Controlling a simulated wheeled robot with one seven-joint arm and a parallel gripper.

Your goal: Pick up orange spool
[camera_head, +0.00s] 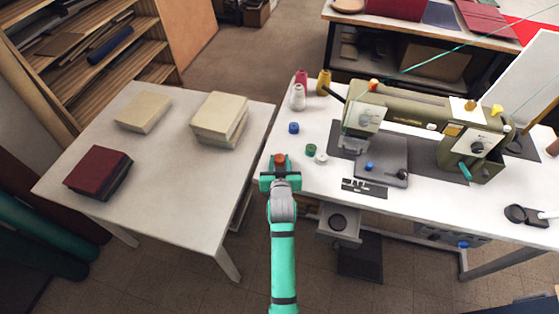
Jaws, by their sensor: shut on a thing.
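A small orange spool (280,159) is at the end of my arm, near the left edge of the white sewing table. My gripper (280,168) is teal and grey and is shut on the orange spool. The gripper hides the lower part of the spool, so I cannot tell whether it touches the tabletop. Another orange spool (373,85) sits on top of the olive sewing machine.
Near the gripper on the sewing table (310,180) are a green spool (310,150), a white spool (321,157) and a blue spool (294,128). The sewing machine (420,120) stands right. A table (205,185) with books (218,119) is left.

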